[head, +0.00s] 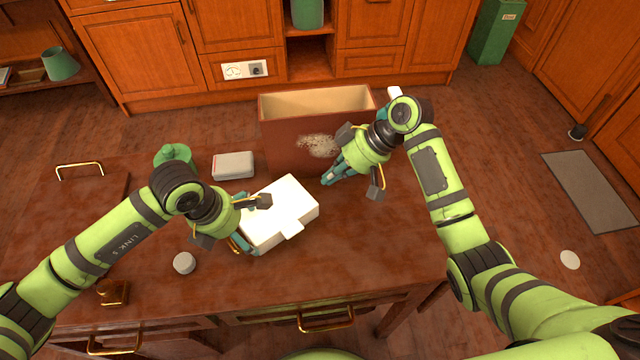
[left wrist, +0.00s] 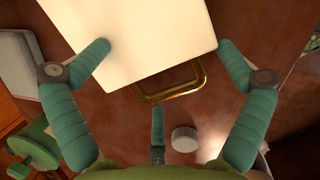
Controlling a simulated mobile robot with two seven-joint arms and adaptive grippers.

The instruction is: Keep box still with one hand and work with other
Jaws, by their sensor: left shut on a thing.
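A white box (head: 275,205) with a small tab at its front lies on the brown table. My left gripper (head: 240,243) is at the box's left end. In the left wrist view the white box (left wrist: 135,35) sits between the two fingers of my left gripper (left wrist: 165,48), which is shut on it. A brass handle (left wrist: 172,97) shows at the box's near edge there. My right gripper (head: 332,173) is to the right of the white box and apart from it, low in front of the large open brown box (head: 285,150). Its fingers overlap, so its opening is unclear.
A grey case (head: 233,165) and a green object (head: 172,154) stand behind my left gripper. A white round piece (head: 184,263) lies at the front left. The table's front right is clear.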

